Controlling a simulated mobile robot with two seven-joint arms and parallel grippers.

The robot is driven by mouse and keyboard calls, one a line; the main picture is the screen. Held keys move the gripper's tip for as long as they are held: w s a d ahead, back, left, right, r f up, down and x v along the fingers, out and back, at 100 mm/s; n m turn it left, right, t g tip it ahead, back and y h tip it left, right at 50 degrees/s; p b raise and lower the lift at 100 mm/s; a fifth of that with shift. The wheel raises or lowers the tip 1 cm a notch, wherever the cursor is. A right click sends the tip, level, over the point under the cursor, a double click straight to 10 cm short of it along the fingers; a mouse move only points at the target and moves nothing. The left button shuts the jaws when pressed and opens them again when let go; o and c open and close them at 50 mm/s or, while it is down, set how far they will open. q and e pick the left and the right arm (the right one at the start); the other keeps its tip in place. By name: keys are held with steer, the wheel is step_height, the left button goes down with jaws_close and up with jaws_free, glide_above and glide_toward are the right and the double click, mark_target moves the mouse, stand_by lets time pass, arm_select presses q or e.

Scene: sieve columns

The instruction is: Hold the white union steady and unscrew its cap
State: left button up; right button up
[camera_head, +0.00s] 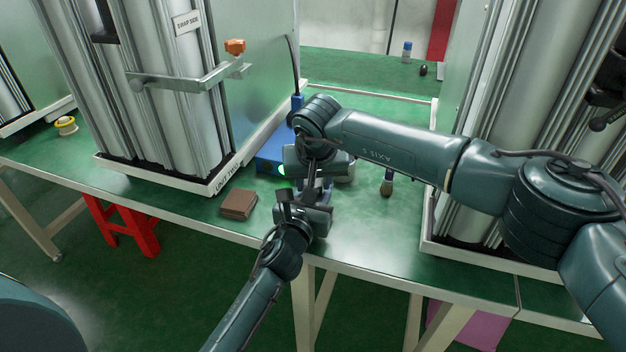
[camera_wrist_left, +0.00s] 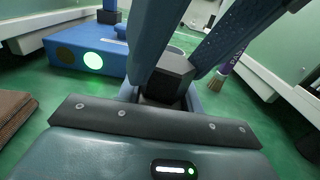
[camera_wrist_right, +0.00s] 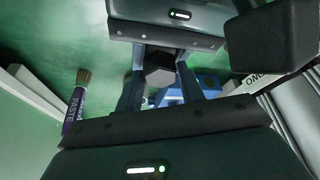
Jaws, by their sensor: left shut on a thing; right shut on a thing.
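A dark grey, many-sided piece (camera_wrist_right: 160,72) sits between the gripper fingers in the right wrist view, with a paler grey part just below it; it also shows in the left wrist view (camera_wrist_left: 168,78). No clearly white union body shows, and I cannot tell union from cap. My left gripper (camera_head: 312,196) is shut on this piece from the front side of the table. My right gripper (camera_head: 313,178) is shut on it from the back side. The two gripper bodies face each other closely and hide the piece in the head view.
A blue box (camera_head: 268,160) with a lit green lamp stands behind left. A brown block (camera_head: 238,204) lies on the table at left. Tall metal columns (camera_head: 160,90) stand left and right (camera_head: 485,110). The table's front edge is close.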

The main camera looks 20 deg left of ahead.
steer(key=shift+w+d+n+y, duration=0.15)
steer(key=shift+n+y, duration=0.25)
steer(key=shift+n, duration=0.8)
steer(key=shift+r, duration=3.05)
arm_select(q)
steer(key=o, duration=1.1)
